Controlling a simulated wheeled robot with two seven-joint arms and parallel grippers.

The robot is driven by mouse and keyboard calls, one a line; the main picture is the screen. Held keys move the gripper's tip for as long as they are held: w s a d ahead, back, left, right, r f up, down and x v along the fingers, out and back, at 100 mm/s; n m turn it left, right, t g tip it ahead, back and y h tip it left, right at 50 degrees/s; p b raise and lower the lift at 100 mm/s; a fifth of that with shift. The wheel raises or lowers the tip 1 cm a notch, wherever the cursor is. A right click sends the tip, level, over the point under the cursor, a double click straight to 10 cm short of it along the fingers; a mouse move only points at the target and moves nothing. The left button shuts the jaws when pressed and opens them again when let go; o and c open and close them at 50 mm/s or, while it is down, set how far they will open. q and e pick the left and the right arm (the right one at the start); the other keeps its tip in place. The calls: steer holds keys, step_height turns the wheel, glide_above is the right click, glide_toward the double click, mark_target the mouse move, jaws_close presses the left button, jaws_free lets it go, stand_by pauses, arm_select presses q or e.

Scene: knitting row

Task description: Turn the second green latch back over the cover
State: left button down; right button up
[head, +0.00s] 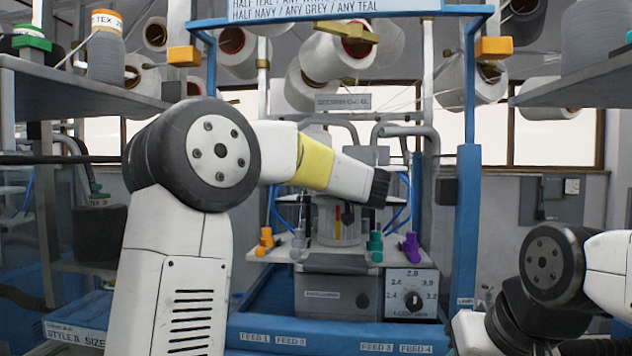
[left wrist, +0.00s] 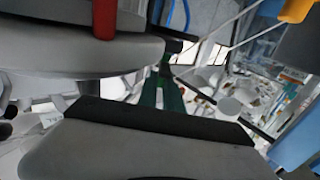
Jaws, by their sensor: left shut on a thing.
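My left gripper (head: 380,187) reaches in from the left, in front of the machine's upper middle; its dark end hides what it touches in the head view. In the left wrist view its two grey fingers (left wrist: 165,90) are closed on a dark green piece, the green latch (left wrist: 172,98), which shows between the dark finger pads. A clear cylindrical part (head: 338,228), perhaps the cover, stands below the left wrist in the head view. I cannot make out a second green latch apart from the one held. My right gripper is out of view; only my right arm shows at lower right.
Orange (head: 265,241), grey (head: 298,243), teal (head: 375,247) and purple (head: 410,246) pegs stand along the machine's front edge. A dial panel (head: 411,295) sits below. Blue posts (head: 468,215) frame the machine. Yarn cones (head: 340,55) hang above.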

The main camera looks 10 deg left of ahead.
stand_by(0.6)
arm_select(q)
steer(key=c, duration=1.4)
jaws_free()
steer(key=v, duration=0.7)
steer(key=shift+s+d, duration=0.3)
